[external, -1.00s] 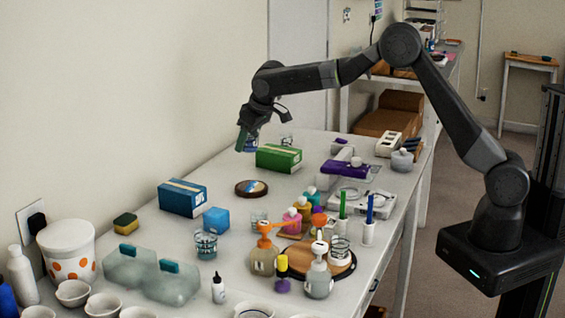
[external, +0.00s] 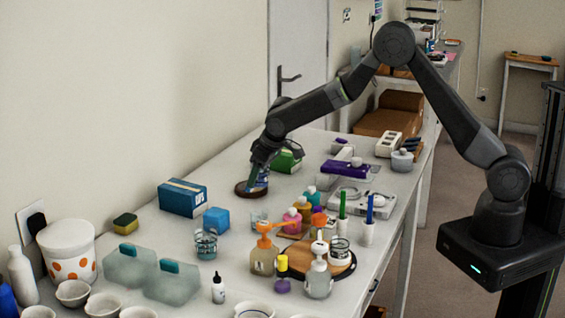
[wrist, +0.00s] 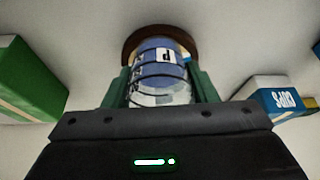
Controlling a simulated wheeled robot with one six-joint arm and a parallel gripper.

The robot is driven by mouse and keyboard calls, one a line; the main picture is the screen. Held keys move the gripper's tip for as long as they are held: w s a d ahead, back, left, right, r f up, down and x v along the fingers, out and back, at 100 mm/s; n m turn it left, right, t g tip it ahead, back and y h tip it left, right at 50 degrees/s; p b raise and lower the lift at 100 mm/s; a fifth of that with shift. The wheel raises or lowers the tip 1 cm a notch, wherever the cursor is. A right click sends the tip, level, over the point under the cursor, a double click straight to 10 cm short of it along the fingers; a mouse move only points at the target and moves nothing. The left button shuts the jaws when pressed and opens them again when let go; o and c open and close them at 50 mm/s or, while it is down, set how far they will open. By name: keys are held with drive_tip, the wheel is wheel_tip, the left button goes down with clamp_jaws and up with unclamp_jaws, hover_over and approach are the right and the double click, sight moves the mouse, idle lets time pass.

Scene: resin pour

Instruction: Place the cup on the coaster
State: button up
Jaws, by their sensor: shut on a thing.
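My gripper (external: 262,170) is shut on a clear cup with blue contents and dark bands. The cup (external: 263,177) is upright between the green fingers and also shows in the wrist view (wrist: 160,72), with a white label. The round brown coaster (external: 243,191) lies on the table directly below the cup. In the wrist view, the coaster's rim (wrist: 130,42) curves around the cup's far end. The cup's base is at or just above the coaster; I cannot tell whether they touch. The coaster's middle is hidden by the cup.
A blue box (external: 183,198) stands left of the coaster and a green box (external: 289,160) right behind it, partly hidden by my arm. A light-blue block (external: 216,220) and another banded cup (external: 205,245) stand in front. Bottles crowd a wooden board (external: 340,268). Table around the coaster is clear.

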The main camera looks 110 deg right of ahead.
drive_tip(key=shift+f, duration=0.3)
drive_tip(key=shift+f, duration=0.1)
drive_tip(key=o, duration=1)
drive_tip(key=shift+r, duration=0.25)
drive_tip(key=b+v, duration=0.2)
drive_tip(key=v, duration=0.9)
drive_tip(key=shift+s+a+r, duration=0.15)
drive_tip(key=shift+r, duration=0.15)
